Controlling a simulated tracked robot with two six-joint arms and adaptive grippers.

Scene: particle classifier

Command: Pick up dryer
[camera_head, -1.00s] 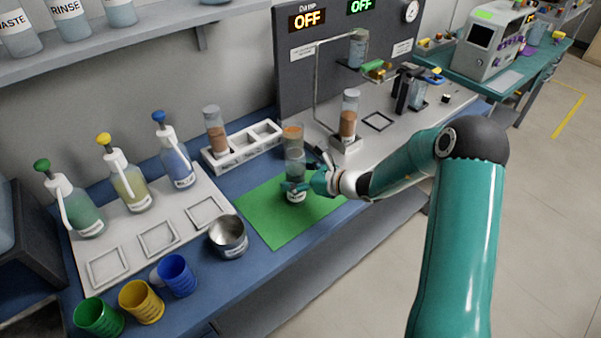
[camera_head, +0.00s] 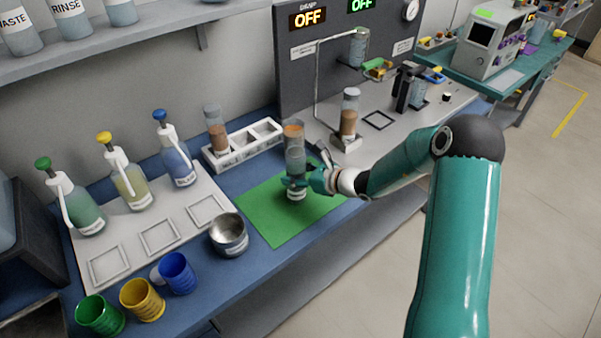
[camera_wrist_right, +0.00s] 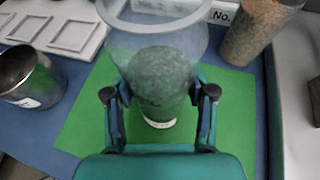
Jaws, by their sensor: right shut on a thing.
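No label reading dryer is legible. My right gripper (camera_head: 296,183) is low around a clear cylinder (camera_head: 296,160) with grey-green granules and a white label at its base. The cylinder is upright over the green mat (camera_head: 268,215); I cannot tell whether its base touches the mat. In the right wrist view the fingers (camera_wrist_right: 160,100) are on either side of this cylinder (camera_wrist_right: 160,75), shut on it. Another clear cylinder (camera_head: 293,130) with orange-brown contents stands just behind, partly hidden. My left gripper is out of view.
A white rack (camera_head: 240,148) holds a brown-filled cylinder (camera_head: 217,135). Another cylinder (camera_head: 348,118) stands on the grey apparatus. A metal cup (camera_head: 229,235) is left of the mat. Pump bottles (camera_head: 130,178) and coloured cups (camera_head: 142,300) stand further left.

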